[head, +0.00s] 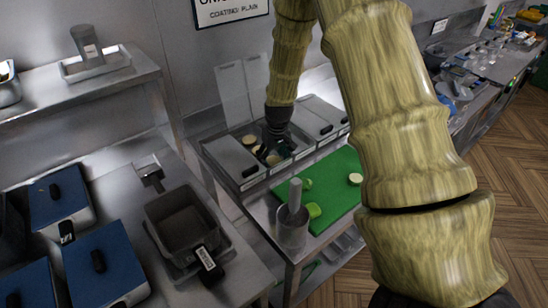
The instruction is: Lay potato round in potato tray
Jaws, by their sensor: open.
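My gripper (267,152) is small and dark in the head view, pointing down over an opened section of the row of lidded steel trays. It is open. A pale potato round (273,160) shows right at its fingertips; I cannot tell whether they touch it. Another pale round (250,140) lies in the open tray just left of the gripper. The tray's label strip (279,169) is too small to read, and my gripper hides part of its inside. One more pale round (355,179) lies on the green board (335,195).
Raised lids (231,95) stand behind the open trays; a closed lid (231,156) lies to the left. A fryer basin (183,222) is at lower left.

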